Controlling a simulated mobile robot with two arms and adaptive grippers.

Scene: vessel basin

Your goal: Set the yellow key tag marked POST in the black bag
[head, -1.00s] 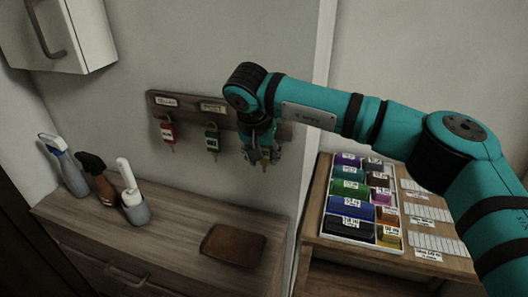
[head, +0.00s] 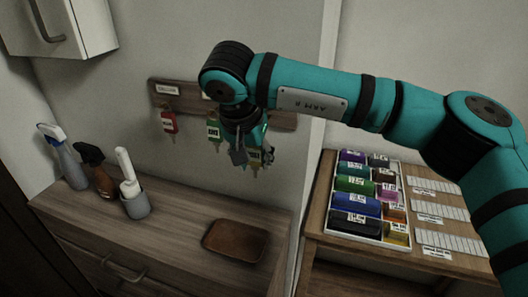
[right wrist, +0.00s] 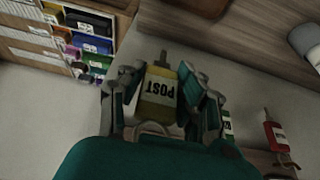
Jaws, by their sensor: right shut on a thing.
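The yellow key tag marked POST (right wrist: 158,92) is between the fingers of my right gripper (right wrist: 163,98) in the right wrist view, its lettering upside down. In the head view the tag (head: 254,157) shows small and partly covered by the fingers. My right gripper (head: 250,153) is shut on it, in front of the wall key rack and above the cabinet top. I see no black bag in these frames. My left gripper is not in view.
A red tag (head: 169,122) and a green tag (head: 213,130) hang on the wooden rack (head: 186,100). A side table at right holds a tray of coloured boxes (head: 348,204).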

